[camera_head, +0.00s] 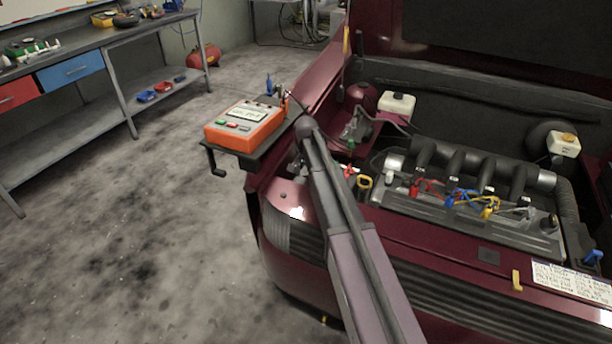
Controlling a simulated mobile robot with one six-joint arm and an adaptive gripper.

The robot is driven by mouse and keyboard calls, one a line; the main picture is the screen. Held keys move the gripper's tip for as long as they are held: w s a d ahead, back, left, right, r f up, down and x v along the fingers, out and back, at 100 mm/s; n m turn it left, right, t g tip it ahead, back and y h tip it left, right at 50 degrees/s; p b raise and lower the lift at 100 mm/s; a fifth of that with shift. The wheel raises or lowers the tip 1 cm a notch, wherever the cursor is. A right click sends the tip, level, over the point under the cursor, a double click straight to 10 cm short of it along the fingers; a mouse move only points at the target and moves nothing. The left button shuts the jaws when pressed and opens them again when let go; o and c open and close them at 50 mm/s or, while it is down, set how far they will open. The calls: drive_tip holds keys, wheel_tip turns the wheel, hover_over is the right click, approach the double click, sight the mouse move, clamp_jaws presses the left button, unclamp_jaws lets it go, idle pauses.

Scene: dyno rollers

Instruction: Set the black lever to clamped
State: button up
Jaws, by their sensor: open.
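A black bent bar with a short handle (212,160) hangs below the left edge of a dark tray (268,142) at the car's left fender. It may be the black lever, but I cannot tell for sure, nor whether it is clamped. An orange tester (244,125) with a light face and green and red buttons sits on the tray. My arm reaches up from the bottom middle, and its visible end is at the tray's right side. I cannot make out my gripper or its fingers there. No contact with the black bar shows.
The dark red car's engine bay (470,200) is open at right, with red, blue and yellow clips on the engine. A white-capped reservoir (397,106) stands behind. A workbench (90,52) runs along the left. The grey floor between is clear.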

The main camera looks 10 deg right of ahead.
clamp_jaws()
drive_tip(key=shift+s, duration=0.1)
drive_tip(key=shift+s+a+f+t+h+b, duration=0.15)
drive_tip(key=shift+f+t+h+b, duration=0.1)
drive_tip(key=shift+t+h+b, duration=0.25)
drive_tip(key=shift+s+a+f+t+h+b, duration=0.15)
drive_tip(key=shift+f+t+h+b, duration=0.15)
drive_tip(key=shift+t, duration=0.3)
drive_tip(key=shift+d+f+t+h+b, duration=0.1)
drive_tip(key=shift+f+t+h+b, duration=0.1)
drive_tip(key=shift+t+h+b, duration=0.4)
drive_tip(key=shift+t+b, duration=0.3)
drive_tip(key=shift+t, duration=0.2)
unclamp_jaws()
drive_tip(key=shift+w, duration=0.1)
